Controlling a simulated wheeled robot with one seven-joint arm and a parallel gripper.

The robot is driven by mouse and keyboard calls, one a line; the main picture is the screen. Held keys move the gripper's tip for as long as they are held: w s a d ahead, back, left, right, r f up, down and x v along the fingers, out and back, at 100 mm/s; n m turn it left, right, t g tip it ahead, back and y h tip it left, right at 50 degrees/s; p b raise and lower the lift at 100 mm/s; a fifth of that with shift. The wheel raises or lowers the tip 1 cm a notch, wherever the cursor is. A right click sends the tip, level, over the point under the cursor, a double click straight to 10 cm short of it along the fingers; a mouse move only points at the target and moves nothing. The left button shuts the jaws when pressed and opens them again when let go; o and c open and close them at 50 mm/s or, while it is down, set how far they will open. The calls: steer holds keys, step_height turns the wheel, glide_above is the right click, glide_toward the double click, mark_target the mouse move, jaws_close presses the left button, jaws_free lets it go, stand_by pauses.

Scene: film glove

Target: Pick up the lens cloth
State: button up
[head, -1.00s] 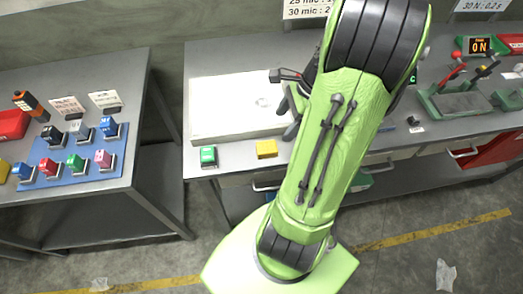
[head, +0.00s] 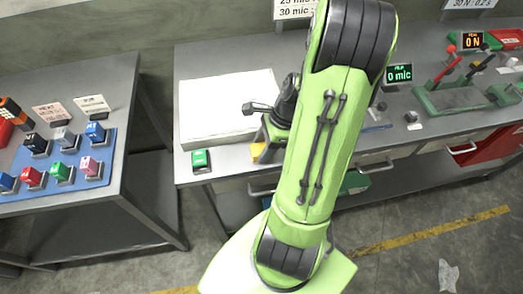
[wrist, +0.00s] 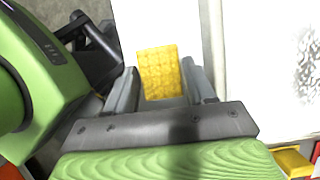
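In the head view the cloth (head: 257,152) is near the bench's front edge, mostly hidden by my arm and gripper. My gripper (wrist: 160,76) is open in the wrist view. Its two grey fingers are on either side of the cloth's near part, and the cloth reaches out past the fingertips. I cannot tell whether the fingers touch it. In the head view my gripper (head: 266,135) is low over the cloth.
A large white panel (head: 225,105) lies behind the cloth. A display reading 0 mic (head: 399,75) and a green fixture (head: 450,98) stand to the right. A separate table (head: 60,210) with coloured blocks is at left.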

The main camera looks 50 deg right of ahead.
steer(key=c, duration=0.6)
step_height(320, 180, up, 10)
steer(key=p, duration=0.3)
